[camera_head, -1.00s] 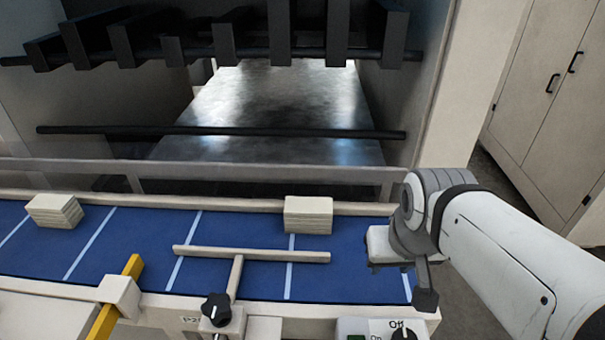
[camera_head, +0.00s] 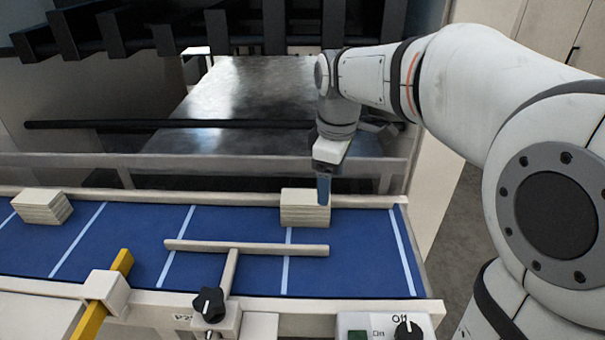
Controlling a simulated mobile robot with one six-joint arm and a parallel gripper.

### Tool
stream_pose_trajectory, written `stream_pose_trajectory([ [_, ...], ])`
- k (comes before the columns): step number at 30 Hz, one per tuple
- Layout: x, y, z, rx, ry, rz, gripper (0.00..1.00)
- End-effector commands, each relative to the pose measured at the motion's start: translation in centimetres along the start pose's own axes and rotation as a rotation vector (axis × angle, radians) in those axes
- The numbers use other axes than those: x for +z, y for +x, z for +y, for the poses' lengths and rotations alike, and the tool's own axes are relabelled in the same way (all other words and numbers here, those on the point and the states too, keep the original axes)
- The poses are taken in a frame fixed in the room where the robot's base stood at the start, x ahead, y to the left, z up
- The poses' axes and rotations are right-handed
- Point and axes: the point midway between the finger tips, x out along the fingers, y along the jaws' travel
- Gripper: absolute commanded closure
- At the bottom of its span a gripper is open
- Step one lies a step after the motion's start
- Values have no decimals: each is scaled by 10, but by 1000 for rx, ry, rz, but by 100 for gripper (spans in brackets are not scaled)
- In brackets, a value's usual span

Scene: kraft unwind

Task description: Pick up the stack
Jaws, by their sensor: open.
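A cream-coloured stack of flat sheets (camera_head: 300,211) lies on the blue conveyor belt (camera_head: 130,255), near the far rail and right of centre. My gripper (camera_head: 324,188) points down at the right end of this stack. One blue-tipped finger shows in front of or against the stack's right part; whether it touches cannot be told. The other finger is hidden. The gripper is open. A second similar stack (camera_head: 42,207) lies on the belt at the far left, well away from the gripper.
A T-shaped guide bar (camera_head: 245,247) crosses above the belt in front of the nearer stack. A yellow bar in a white clamp (camera_head: 107,290), a black knob (camera_head: 209,304) and a switch box (camera_head: 385,326) line the front edge. A black rod (camera_head: 170,124) runs behind.

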Motion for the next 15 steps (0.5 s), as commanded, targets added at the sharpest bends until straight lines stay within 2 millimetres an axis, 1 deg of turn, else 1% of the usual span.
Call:
stream_pose_trajectory([
  [1,-15,7,7,-15,-85,-8,24],
  [3,-30,10,13,-32,-185,-16,24],
  [6,-44,13,18,-48,-283,-23,24],
  [11,-52,21,20,-59,-344,-27,24],
  [15,-52,36,19,-61,-346,-28,24],
])
